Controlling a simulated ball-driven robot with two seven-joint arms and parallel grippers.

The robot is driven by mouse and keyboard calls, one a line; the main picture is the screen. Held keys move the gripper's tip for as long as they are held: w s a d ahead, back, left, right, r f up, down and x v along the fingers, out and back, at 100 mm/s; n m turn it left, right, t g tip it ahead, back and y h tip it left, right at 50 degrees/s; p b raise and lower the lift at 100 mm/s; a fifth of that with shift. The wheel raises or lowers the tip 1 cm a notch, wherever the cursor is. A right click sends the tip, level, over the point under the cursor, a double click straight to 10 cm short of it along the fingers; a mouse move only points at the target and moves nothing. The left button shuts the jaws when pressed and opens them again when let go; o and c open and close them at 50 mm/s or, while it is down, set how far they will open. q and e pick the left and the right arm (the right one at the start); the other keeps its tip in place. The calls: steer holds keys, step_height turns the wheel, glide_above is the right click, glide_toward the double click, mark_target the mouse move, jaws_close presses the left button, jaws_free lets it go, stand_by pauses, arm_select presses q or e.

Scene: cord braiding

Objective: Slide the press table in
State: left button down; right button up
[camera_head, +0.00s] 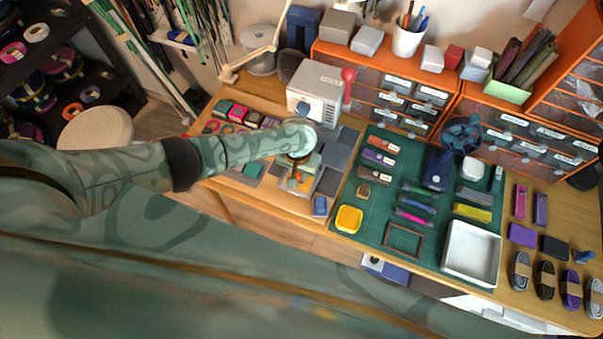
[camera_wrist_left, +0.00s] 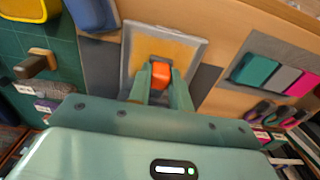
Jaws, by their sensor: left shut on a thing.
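The press (camera_head: 314,88) is a pale boxy machine with a red-knobbed lever (camera_head: 348,76) at the back of the wooden bench. The press table (camera_wrist_left: 202,40), a grey-rimmed plate with a yellowish inside, lies below my left gripper in the left wrist view. My left gripper (camera_wrist_left: 161,84) is shut on an orange block (camera_wrist_left: 161,72) over this plate. I cannot tell how the block joins the plate. My right gripper is not in view.
A green cutting mat (camera_head: 375,225) with tools, a yellow dish (camera_head: 348,218) and a white tray (camera_head: 471,253) lies to the right. A blue block (camera_head: 320,206) sits near the bench's front edge. Coloured pieces (camera_head: 237,113) stand left of the press. Orange drawer units line the back.

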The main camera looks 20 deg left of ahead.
arm_select(q)
steer(key=shift+w+d+r, duration=0.1)
steer(key=shift+w+r, duration=0.05)
steer(key=shift+w, duration=0.9)
steer(key=w+b, duration=0.2)
steer(key=w, duration=0.1)
steer(key=shift+f+b, duration=0.35)
steer(key=shift+f, duration=0.05)
steer(key=shift+w, duration=0.25)
steer(key=shift+r, duration=0.2)
steer(key=c, duration=1.3)
jaws_free()
steer(key=shift+c, duration=0.2)
steer(key=shift+o, duration=0.3)
steer(key=shift+w+f, duration=0.1)
